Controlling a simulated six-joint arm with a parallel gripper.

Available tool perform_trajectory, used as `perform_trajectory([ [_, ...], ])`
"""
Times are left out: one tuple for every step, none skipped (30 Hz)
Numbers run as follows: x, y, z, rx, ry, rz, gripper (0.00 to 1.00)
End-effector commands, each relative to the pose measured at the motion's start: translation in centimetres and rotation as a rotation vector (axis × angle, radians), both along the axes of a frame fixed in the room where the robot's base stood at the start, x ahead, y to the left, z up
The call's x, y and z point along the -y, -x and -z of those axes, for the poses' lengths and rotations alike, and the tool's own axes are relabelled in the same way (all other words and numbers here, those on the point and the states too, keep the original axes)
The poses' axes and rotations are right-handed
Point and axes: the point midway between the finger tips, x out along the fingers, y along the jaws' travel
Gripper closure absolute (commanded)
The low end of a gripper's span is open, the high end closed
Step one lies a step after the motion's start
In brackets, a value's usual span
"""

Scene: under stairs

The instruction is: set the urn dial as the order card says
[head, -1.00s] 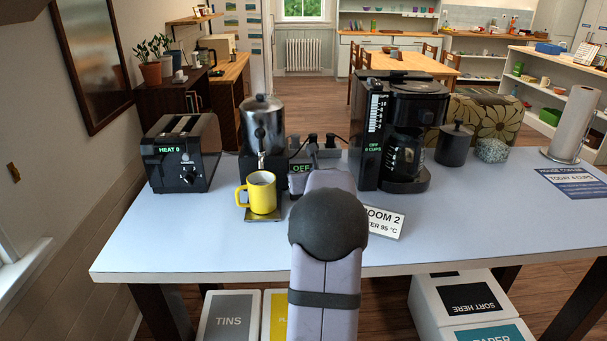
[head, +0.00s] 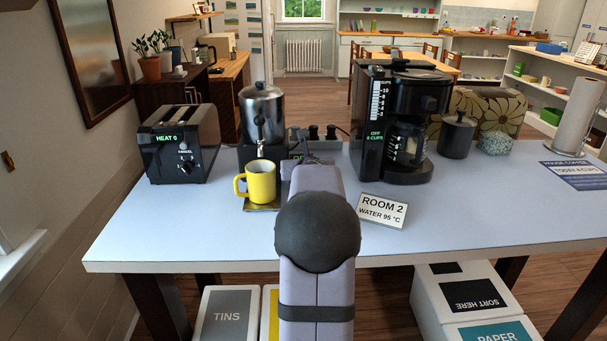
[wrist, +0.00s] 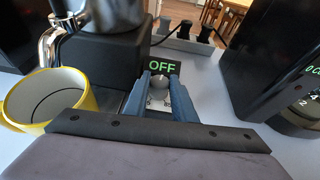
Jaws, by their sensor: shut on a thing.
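The urn (head: 262,118) is a silver vessel on a black base at the back left of the table; its base also shows in the wrist view (wrist: 105,62). Its small display (wrist: 163,67) reads OFF in green. Below it is a round pale dial (wrist: 159,82), with my gripper's (wrist: 160,88) blue-grey fingers shut on it from both sides. Marks around the dial are too small to read. In the head view my arm hides the dial and most of the display. The order card (head: 382,211) reads "ROOM 2, WATER 95 °C" and stands right of my arm.
A yellow mug (head: 260,182) stands under the urn's spout, close left of my gripper. A house coffee card (head: 580,174) lies far right. The front tabletop is clear.

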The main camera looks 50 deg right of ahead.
Motion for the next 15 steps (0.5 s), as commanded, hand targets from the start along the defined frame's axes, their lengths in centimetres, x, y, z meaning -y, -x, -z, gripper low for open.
perform_trajectory([
  [-0.12, -0.16, 0.55, 0.003, 0.004, 0.02, 0.99],
  [-0.14, -0.2, 0.54, 0.003, 0.004, 0.035, 0.99],
  [-0.16, -0.25, 0.52, 0.003, 0.004, 0.054, 0.99],
  [-0.16, -0.25, 0.48, 0.004, 0.003, 0.067, 0.99],
  [-0.16, -0.23, 0.45, 0.004, 0.002, 0.082, 0.99],
  [-0.2, -0.22, 0.37, 0.003, 0.003, 0.095, 0.99],
  [-0.23, -0.24, 0.28, 0.004, 0.002, 0.104, 0.99],
  [-0.22, -0.19, 0.19, 0.004, 0.002, 0.113, 0.99],
  [-0.22, -0.17, 0.1, 0.005, 0.001, 0.121, 0.99],
  [-0.22, -0.15, 0.04, 0.005, 0.001, 0.127, 0.99],
  [-0.21, -0.11, 0.0, 0.005, 0.0, 0.13, 0.99],
  [-0.21, -0.09, -0.05, 0.005, -0.001, 0.134, 0.99],
  [-0.22, -0.09, -0.09, 0.005, -0.001, 0.134, 0.99],
  [-0.21, -0.08, -0.12, 0.004, -0.001, 0.134, 0.99],
  [-0.21, -0.08, -0.13, 0.004, -0.001, 0.134, 0.99],
])
